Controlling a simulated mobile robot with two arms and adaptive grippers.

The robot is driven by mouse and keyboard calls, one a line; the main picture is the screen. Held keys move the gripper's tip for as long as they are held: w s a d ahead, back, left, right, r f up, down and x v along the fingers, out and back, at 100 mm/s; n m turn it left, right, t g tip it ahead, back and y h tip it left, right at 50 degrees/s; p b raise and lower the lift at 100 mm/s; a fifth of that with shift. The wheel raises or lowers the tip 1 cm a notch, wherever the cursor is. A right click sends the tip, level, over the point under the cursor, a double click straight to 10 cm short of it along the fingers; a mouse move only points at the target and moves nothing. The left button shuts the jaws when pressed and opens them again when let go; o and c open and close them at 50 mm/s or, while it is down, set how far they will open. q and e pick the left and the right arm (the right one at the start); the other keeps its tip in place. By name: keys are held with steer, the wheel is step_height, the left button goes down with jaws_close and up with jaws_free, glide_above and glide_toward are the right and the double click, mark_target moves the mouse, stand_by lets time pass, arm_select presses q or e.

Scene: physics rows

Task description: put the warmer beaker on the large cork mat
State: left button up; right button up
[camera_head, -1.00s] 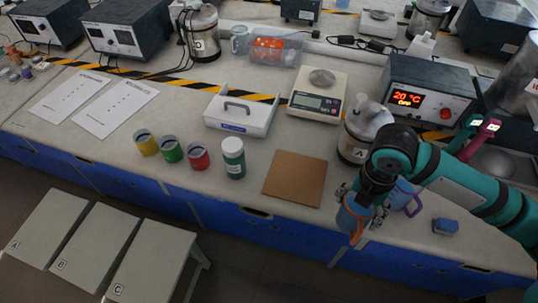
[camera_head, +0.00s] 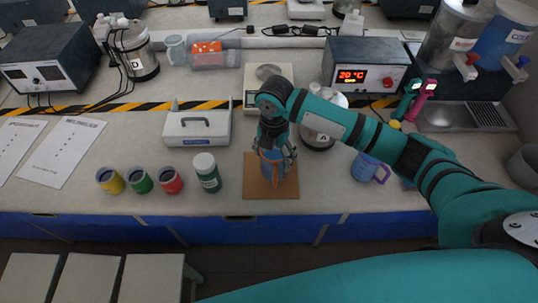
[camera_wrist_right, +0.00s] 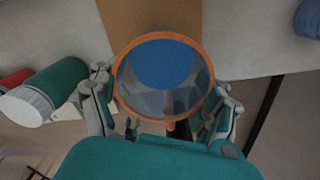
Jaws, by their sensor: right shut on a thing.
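My right gripper (camera_head: 272,152) is shut on a blue beaker (camera_head: 271,172) with an orange handle. The beaker is upright over the brown cork mat (camera_head: 253,187); whether its base touches the mat I cannot tell. In the right wrist view the beaker's orange rim and blue contents (camera_wrist_right: 165,64) show between the fingers (camera_wrist_right: 166,105), with the mat (camera_wrist_right: 150,15) beyond. A second blue beaker (camera_head: 365,168) with a purple handle stands on the bench to the right. My left gripper is not in view.
A white-capped green bottle (camera_head: 207,173) stands left of the mat, beside red (camera_head: 171,181), green (camera_head: 141,181) and yellow (camera_head: 110,181) cups. A white scale (camera_head: 250,98) and flask A (camera_head: 318,130) stand behind. A display (camera_head: 352,76) reads 20 °C.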

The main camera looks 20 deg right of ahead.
mark_target(270, 158)
steer(key=shift+w+a, duration=0.3)
steer(key=shift+w, duration=0.35)
step_height(270, 158, down, 3)
steer(key=shift+w+p, duration=0.1)
steer(key=shift+p, duration=0.65)
steer(key=shift+f, duration=0.3)
steer(key=shift+f, duration=0.15)
steer(key=o, duration=1.5)
steer(key=shift+c, duration=0.2)
